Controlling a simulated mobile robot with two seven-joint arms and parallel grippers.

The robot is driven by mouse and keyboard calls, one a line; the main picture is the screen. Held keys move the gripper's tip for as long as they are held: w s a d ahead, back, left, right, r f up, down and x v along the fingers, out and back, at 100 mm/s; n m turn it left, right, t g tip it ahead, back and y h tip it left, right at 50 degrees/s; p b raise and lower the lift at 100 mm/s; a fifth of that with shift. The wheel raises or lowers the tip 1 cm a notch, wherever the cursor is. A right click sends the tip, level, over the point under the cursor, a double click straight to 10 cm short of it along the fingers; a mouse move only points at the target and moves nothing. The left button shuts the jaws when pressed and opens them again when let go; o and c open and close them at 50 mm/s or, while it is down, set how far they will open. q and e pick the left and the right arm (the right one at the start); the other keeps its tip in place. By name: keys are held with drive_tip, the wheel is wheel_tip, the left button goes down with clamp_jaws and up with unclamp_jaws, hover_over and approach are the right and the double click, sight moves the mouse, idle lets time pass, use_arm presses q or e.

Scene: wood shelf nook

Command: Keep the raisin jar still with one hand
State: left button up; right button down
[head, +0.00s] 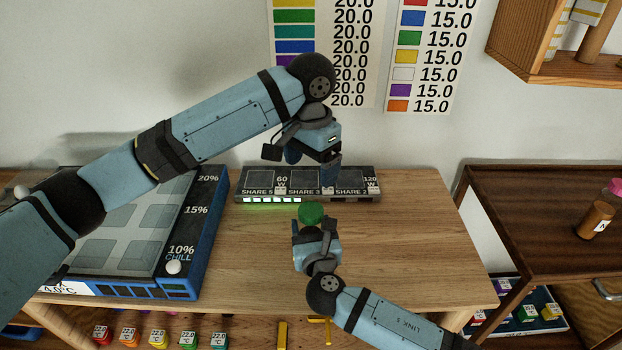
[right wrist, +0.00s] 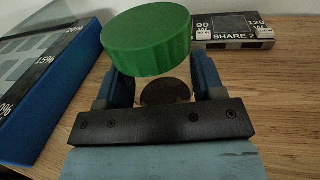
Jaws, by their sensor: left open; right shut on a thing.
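The raisin jar shows mainly as its round green lid (head: 311,213), which is large in the right wrist view (right wrist: 147,40). My right gripper (head: 315,235) is shut on the jar below the lid, with one finger on each side. A dark brown patch (right wrist: 165,92) shows under the lid between the fingers; the jar's walls are hard to make out. The jar looks upright. My left gripper (head: 328,178) is open and empty, pointing down above and behind the jar, in front of the grey panel strip. It does not touch the lid.
A grey strip marked SHARE (head: 260,185) with lit green cells lies behind the jar. A blue-edged chill unit (head: 185,260) fills the table's left. The wooden table (head: 420,240) is clear at right. A dark shelf with a brown bottle (head: 595,220) stands further right.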

idle(0.3)
drive_tip(key=shift+c, duration=0.8)
unclamp_jaws()
drive_tip(key=s+d, duration=0.2)
drive_tip(key=s, duration=1.1)
drive_tip(key=shift+s+d, duration=0.25)
drive_tip(key=shift+s, duration=0.05)
drive_tip(key=shift+s, duration=0.1)
